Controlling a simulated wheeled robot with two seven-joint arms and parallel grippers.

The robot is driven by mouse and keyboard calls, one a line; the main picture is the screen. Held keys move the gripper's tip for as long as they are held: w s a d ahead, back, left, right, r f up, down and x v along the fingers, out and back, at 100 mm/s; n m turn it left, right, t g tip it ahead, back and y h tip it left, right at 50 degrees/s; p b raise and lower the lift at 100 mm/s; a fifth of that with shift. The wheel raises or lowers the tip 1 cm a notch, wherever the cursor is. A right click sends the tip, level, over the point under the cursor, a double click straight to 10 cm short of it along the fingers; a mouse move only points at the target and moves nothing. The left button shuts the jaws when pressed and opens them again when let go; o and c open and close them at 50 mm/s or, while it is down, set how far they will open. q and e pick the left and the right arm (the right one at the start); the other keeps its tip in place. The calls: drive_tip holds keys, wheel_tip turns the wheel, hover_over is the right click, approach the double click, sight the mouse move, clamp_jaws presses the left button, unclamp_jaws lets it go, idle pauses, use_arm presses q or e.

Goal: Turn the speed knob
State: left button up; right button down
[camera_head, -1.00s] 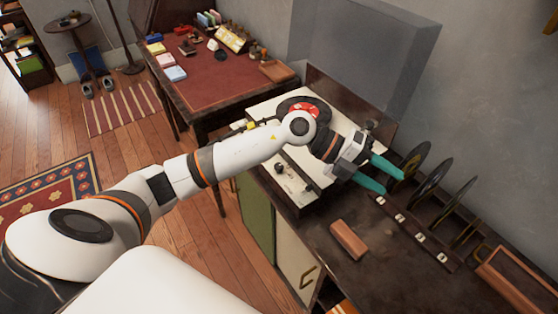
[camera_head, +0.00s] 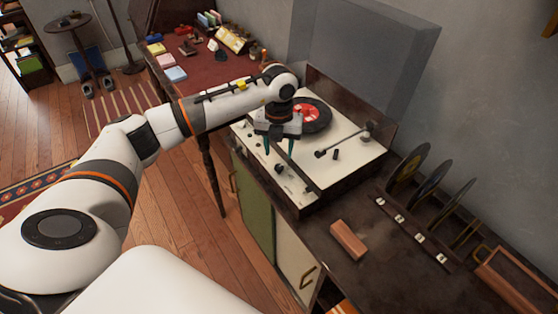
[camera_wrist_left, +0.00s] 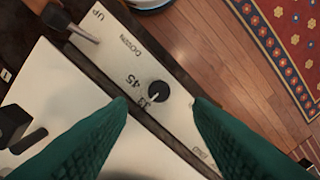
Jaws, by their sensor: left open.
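The speed knob (camera_wrist_left: 158,92) is a round black dial with a white pointer line, beside the printed "45" on the turntable's pale front strip. In the head view a small dark knob (camera_head: 278,168) that appears to be the same one shows just below my fingertips. My left gripper (camera_head: 279,154) is open and points down over the strip of the record player (camera_head: 355,163). In the wrist view its green fingers (camera_wrist_left: 160,104) lie on either side of the knob, apart from each other; I cannot tell their exact height above it. My right gripper is not in view.
A lever (camera_wrist_left: 83,34) marked UP and DOWN stands near the knob. The red-labelled record (camera_head: 318,115) and tonearm (camera_head: 345,142) lie behind the gripper. A brown block (camera_head: 348,240) and upright discs (camera_head: 408,167) stand to the right on the cabinet.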

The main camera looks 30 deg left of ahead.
sight(279, 166)
use_arm(q)
wheel_tip(279, 166, down, 6)
drive_tip(key=shift+r, duration=0.15)
drive_tip(key=c, duration=1)
